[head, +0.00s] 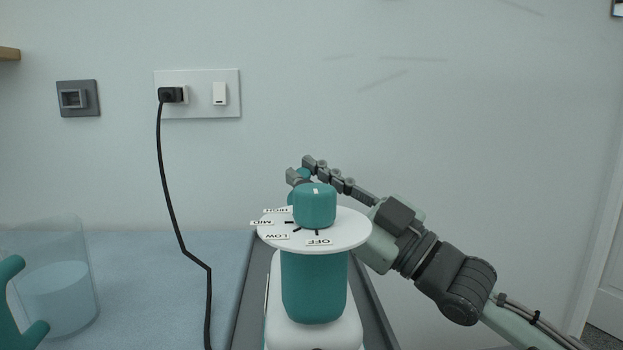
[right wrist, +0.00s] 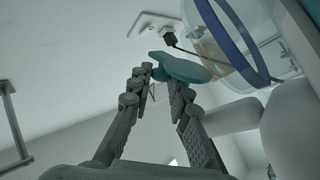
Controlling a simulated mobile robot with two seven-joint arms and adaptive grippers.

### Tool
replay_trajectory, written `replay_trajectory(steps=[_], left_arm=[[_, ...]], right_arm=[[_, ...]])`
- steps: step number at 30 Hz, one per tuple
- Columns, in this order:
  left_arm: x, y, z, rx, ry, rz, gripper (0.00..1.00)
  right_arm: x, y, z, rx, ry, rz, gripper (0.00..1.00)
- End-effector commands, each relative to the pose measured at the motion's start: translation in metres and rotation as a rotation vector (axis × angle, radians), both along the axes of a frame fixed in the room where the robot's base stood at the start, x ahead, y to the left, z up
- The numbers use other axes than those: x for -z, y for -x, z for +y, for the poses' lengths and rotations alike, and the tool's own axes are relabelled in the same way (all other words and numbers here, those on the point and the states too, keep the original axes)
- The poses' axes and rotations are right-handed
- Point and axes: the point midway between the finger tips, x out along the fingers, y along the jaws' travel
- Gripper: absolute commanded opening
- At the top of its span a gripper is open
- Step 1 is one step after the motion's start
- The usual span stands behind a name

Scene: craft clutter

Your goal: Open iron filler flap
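The iron stands in the middle of the head view, with a teal body (head: 314,287), a white dial plate marked OFF, LOW, MID and HIGH, and a teal knob (head: 315,206). A teal part that looks like the filler flap (head: 304,174) shows behind the knob, mostly hidden; the right wrist view shows it more fully (right wrist: 185,68). My right gripper (head: 300,170) reaches in from the right behind the dial. Its fingertips (right wrist: 160,79) are on either side of the flap's small tab, close to it; firm contact is unclear. My left gripper is out of view.
A clear jug (head: 75,270) with a teal handle (head: 14,300) stands at the left on the pale blue surface (head: 150,290). A black cord (head: 170,200) hangs from the wall socket (head: 197,93). The wall is close behind. The surface between jug and iron is free except for the cord.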

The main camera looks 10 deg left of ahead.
Motion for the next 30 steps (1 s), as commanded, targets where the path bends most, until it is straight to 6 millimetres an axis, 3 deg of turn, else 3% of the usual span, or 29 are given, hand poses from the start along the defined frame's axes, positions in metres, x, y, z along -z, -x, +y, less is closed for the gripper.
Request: replay_trajectory(steps=[14,30], left_arm=[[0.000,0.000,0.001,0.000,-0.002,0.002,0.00],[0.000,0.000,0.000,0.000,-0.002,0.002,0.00]], right_arm=[[0.005,0.004,-0.009,0.002,0.002,0.001,0.23],[0.045,0.046,-0.089,0.003,0.001,0.001,0.23]])
